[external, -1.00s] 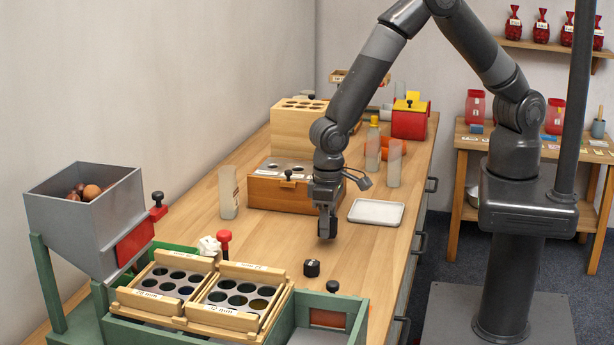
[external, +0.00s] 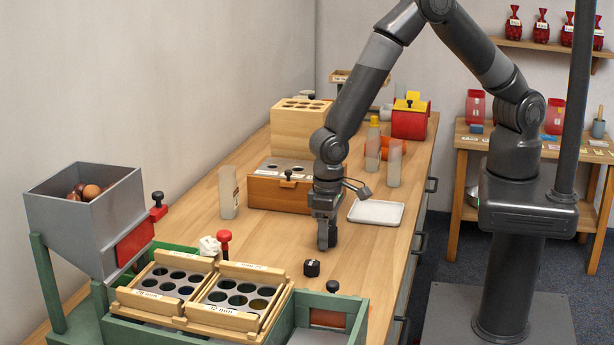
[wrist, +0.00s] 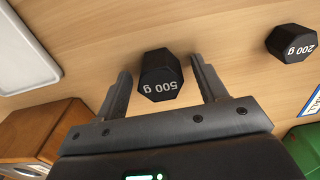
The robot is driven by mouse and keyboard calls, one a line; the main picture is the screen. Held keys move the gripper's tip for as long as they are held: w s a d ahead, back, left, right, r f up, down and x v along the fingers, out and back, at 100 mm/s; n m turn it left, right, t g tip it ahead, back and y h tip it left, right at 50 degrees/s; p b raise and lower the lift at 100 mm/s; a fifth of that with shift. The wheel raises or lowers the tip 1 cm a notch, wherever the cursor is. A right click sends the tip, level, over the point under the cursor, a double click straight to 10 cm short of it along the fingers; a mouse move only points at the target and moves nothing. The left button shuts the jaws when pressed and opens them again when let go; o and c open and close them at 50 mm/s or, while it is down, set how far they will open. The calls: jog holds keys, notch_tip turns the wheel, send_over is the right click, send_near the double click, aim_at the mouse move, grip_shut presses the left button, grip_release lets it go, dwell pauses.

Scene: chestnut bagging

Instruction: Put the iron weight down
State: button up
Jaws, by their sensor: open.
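A black six-sided iron weight marked 500 g (wrist: 160,78) is on the wooden bench top in the wrist view. My gripper (wrist: 161,70) is open around it, one finger on each side, with a visible gap at least on the right. In the external view my gripper (external: 327,245) points down close to the bench top and hides the 500 g weight. A second black weight, marked 200 g (wrist: 292,42), stands apart to the right in the wrist view. It also shows in the external view (external: 312,268), just in front of my gripper.
A white tray (external: 376,213) lies behind my gripper to the right. A wooden box with a holed top (external: 280,190) is behind to the left. The green sorting frame with holed plates (external: 200,291) stands in front, with a red knob (external: 224,237) nearby. Bare bench lies between.

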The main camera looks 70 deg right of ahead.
notch_tip(320, 180, up, 12)
jog(key=shift+r, duration=0.15)
dwell(0.3)
jog(key=s+d+r+t+y, duration=0.1)
jog(key=s+d+r+t, duration=0.25)
jog(key=d+r, duration=1.6)
jog(key=s+d+r+t, duration=0.1)
jog(key=s+d+r, duration=0.1)
jog(key=s+d, duration=0.5)
jog(key=s+d+r+t+h, duration=0.1)
jog(key=s+d+r, duration=0.1)
jog(key=s+d, duration=0.5)
jog(key=shift+s+d+r, duration=0.25)
jog(key=shift+s+r, duration=0.05)
jog(key=shift+s, duration=0.95)
